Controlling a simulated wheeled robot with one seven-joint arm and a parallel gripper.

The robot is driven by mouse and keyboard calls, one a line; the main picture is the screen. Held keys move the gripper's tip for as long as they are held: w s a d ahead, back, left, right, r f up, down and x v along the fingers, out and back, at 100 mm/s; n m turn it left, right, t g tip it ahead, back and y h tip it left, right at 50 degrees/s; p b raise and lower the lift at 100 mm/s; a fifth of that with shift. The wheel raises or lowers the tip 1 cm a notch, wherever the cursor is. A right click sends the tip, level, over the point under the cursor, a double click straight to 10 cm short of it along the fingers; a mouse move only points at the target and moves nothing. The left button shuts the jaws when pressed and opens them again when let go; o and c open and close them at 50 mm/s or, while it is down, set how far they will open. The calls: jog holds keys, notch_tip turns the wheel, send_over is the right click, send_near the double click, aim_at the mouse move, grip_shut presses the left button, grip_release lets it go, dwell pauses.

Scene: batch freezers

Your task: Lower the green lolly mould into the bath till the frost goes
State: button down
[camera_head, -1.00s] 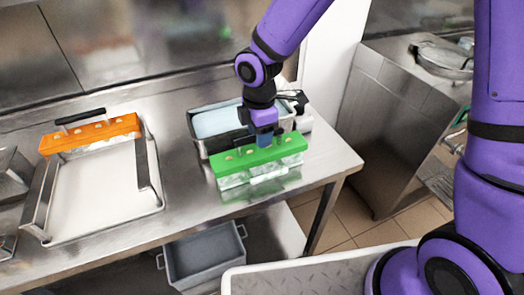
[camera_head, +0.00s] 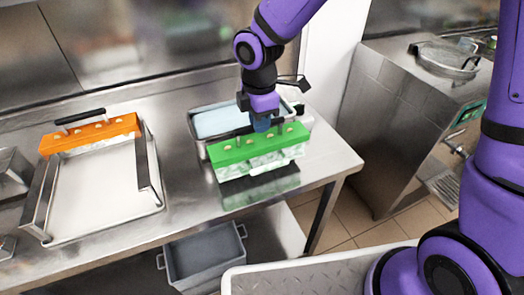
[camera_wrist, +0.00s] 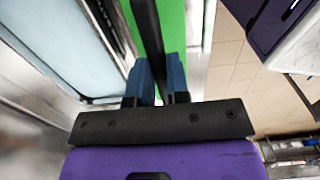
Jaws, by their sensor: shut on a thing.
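The green lolly mould (camera_head: 258,146) has a green top with pale sticks and frosty white sides. It is roughly level, in front of the bath (camera_head: 199,149), a metal tub of pale blue liquid. My gripper (camera_head: 262,124) is shut on the mould's dark handle from above. In the wrist view, the two blue fingers of my gripper (camera_wrist: 158,78) close around the dark handle bar (camera_wrist: 148,35), with the green mould (camera_wrist: 172,22) beneath and the bath liquid (camera_wrist: 45,40) to the left. The mould hides part of the bath's front wall.
An orange mould (camera_head: 90,133) with a dark handle sits at the back of a shallow pale tray (camera_head: 105,200) at left. A grey tub (camera_head: 205,255) stands below the table. The steel table (camera_head: 180,185) has bare room between tray and bath.

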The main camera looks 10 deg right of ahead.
notch_tip(320, 180, up, 10)
dwell(1.2)
jog(key=w+a, duration=0.2)
jog(key=w, duration=0.6)
jog(key=w+a, duration=0.2)
jog(key=w, duration=0.6)
jog(key=shift+a+f, duration=0.3)
dwell(1.0)
jog(key=shift+f, duration=0.3)
dwell(1.0)
